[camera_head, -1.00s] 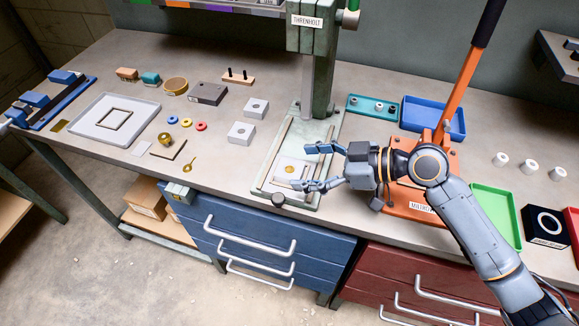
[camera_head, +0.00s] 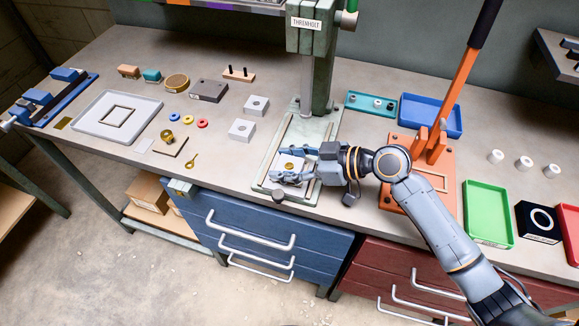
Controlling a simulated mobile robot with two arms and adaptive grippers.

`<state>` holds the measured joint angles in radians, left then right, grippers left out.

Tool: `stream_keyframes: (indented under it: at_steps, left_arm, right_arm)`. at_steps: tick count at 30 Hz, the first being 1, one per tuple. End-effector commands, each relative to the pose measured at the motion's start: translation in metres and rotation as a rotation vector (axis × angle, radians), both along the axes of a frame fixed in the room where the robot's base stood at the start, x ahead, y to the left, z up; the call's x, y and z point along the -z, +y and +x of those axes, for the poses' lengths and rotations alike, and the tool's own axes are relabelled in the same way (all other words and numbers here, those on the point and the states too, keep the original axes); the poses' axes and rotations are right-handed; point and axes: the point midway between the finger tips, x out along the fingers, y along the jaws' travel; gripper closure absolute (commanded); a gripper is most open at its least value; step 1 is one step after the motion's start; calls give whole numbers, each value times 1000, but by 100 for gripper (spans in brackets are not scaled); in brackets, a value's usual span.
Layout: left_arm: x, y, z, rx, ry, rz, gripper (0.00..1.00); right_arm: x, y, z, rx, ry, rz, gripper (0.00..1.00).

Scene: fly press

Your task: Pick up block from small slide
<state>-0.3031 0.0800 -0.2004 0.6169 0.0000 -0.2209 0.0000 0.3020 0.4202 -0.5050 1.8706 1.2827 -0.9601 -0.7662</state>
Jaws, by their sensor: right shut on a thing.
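My right gripper (camera_head: 281,164) reaches in from the right, low over the small slide (camera_head: 312,130), a pale green plate with side rails under the press column. Its fingers lie on the far and near sides of a light block (camera_head: 291,162) with a brass-coloured round centre. The jaws are shut on this block, which sits low at the front part of the slide. The fingers and wrist hide parts of the block, so I cannot tell whether it touches the slide. My left gripper is not in view.
The press column (camera_head: 308,85) rises behind the slide. Two light grey blocks with holes, the nearer one here (camera_head: 242,130), stand to its left. An orange lever press (camera_head: 420,165), a blue tray (camera_head: 430,115) and a green tray (camera_head: 488,212) are at right. A dark knob (camera_head: 279,196) is at the slide's front.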

Motion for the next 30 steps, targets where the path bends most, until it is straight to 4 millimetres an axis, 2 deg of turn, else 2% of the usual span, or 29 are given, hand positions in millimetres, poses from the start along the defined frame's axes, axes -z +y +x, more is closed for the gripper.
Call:
stream_keyframes:
  at_steps: [11,20,25,30]
  left_arm:
    - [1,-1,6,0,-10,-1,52]
    - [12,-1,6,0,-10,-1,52]
    - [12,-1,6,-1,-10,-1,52]
    - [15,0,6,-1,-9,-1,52]
  right_arm:
    - [-4,0,0,-1,-2,1,88]
    - [-31,0,0,-2,-7,1,88]
    - [-54,1,-20,-4,-7,0,88]
    - [-90,1,-50,-5,-10,0,88]
